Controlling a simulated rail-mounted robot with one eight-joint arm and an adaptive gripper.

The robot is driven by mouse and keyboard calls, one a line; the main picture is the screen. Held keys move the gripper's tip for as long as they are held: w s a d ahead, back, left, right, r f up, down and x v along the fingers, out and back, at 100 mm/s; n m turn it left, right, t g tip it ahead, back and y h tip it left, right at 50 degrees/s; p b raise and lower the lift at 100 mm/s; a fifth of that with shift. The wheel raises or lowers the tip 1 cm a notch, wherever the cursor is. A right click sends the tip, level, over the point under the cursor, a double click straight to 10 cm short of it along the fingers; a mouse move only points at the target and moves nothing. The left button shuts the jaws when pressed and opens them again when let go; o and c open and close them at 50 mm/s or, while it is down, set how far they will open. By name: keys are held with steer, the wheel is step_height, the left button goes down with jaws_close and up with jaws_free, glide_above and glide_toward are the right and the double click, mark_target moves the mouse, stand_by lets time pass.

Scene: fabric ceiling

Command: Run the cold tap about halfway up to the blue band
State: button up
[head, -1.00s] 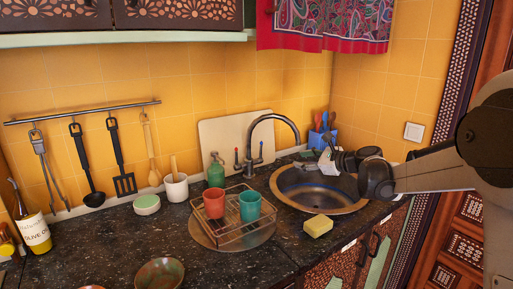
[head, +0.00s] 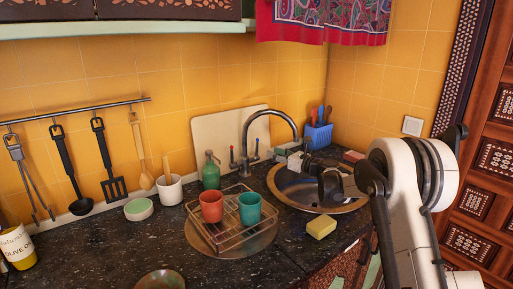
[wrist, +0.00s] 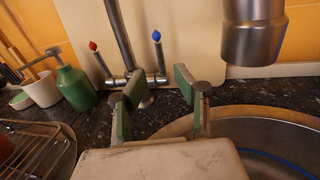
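The cold tap (wrist: 157,52) is a thin upright lever with a blue tip, beside the red-tipped hot tap (wrist: 99,60). Both stand at the base of the curved metal spout (head: 270,114); its mouth (wrist: 252,40) is at upper right in the wrist view. No water stream shows. The round metal sink (head: 318,207) has a blue band (wrist: 275,160) inside its wall. Its bottom is largely hidden. My gripper (wrist: 160,97) is open and empty, its green-padded fingers pointing at the tap base and apart from the levers. In the head view it hangs over the sink's far left rim.
A wire rack (head: 228,238) with red (head: 211,207) and teal (head: 249,207) cups stands left of the sink. A green soap bottle (wrist: 76,88) is left of the taps. A yellow sponge (head: 321,227) lies in front. A board (head: 212,130) leans behind the taps.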

mark_target(257, 155)
steer(key=x, duration=1)
steer(key=shift+c, duration=0.3)
jaws_close()
